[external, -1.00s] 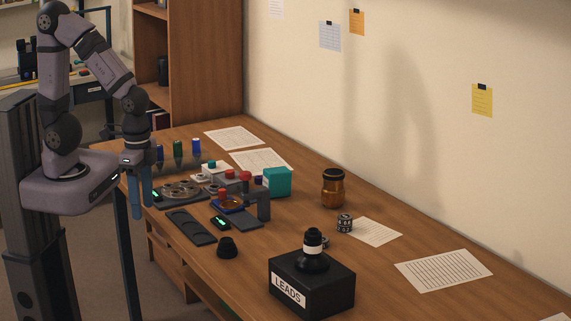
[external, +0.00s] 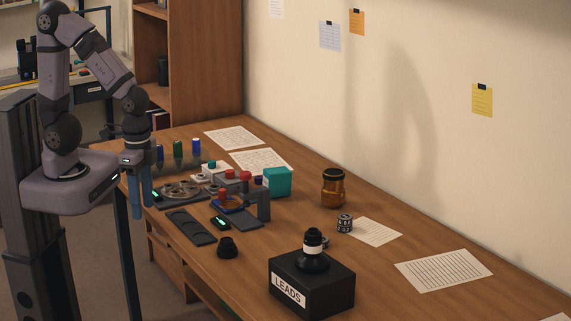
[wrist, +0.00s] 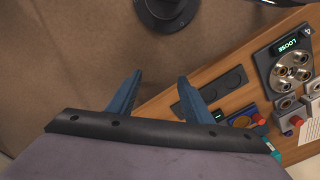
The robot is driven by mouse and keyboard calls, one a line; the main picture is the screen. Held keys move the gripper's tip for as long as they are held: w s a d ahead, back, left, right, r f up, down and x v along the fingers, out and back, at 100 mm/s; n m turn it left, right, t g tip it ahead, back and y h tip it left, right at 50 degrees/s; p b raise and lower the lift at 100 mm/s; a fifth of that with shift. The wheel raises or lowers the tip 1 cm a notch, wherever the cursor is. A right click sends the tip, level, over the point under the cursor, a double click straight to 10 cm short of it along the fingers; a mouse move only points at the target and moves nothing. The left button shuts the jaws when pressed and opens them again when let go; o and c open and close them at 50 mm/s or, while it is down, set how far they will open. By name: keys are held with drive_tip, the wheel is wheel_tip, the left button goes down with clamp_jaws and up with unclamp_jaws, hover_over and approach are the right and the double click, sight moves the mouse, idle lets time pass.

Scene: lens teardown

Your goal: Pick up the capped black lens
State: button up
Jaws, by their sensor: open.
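A small black lens-like piece (external: 228,247), wider at its base, stands on the table near the front edge. Another black piece with a white band and dark top (external: 313,248) stands upright on a black box labelled LEADS (external: 312,284). I cannot tell for certain which is the capped black lens. My gripper (external: 142,211) hangs at the table's left end, away from both, with blue fingers pointing down. In the wrist view my gripper (wrist: 161,76) is open and empty, over the floor beside the table edge.
An amber-brown cylinder (external: 333,190), a patterned dark cylinder (external: 345,224) and a teal box (external: 277,182) stand on the table. A round metal fixture (wrist: 291,71) has a LOOSE display. The right table end holds only paper sheets (external: 443,271).

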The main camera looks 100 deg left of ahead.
drive_tip(key=t, duration=0.4)
approach(223, 242)
drive_tip(key=s+d+f, duration=0.2)
drive_tip(key=s+f, duration=0.2)
drive_tip(key=s, duration=0.2)
drive_tip(key=w+f+t, duration=0.1)
drive_tip(key=w+t, duration=0.1)
drive_tip(key=w, duration=0.1)
drive_tip(key=w+t, duration=0.1)
drive_tip(key=w, duration=0.2)
drive_tip(key=w+f+t, duration=0.1)
drive_tip(key=w+t, duration=0.1)
drive_tip(key=w, duration=0.1)
drive_tip(key=shift+w+a+f+m+t, duration=0.1)
drive_tip(key=shift+a+f+m+t, duration=0.2)
drive_tip(key=shift+a+m, duration=0.1)
drive_tip(key=shift+w+a+f+t+p, duration=0.1)
drive_tip(key=shift+a+f+t+p, duration=0.35)
drive_tip(key=shift+f+t, duration=0.4)
drive_tip(key=shift+s+a+f+t, duration=0.25)
drive_tip(key=shift+f+t, duration=0.15)
drive_tip(key=shift+t, duration=0.05)
drive_tip(key=shift+s+a+f+t, duration=0.15)
drive_tip(key=shift+s+t, duration=0.35)
drive_tip(key=shift+s+a+r+n+t, duration=0.1)
drive_tip(key=shift+s+n+t, duration=0.1)
drive_tip(key=shift+s+t, duration=0.15)
drive_tip(key=shift+s+a+r+n+t, duration=0.1)
drive_tip(key=shift+s+n+t, duration=0.1)
drive_tip(key=shift+s+t, duration=0.2)
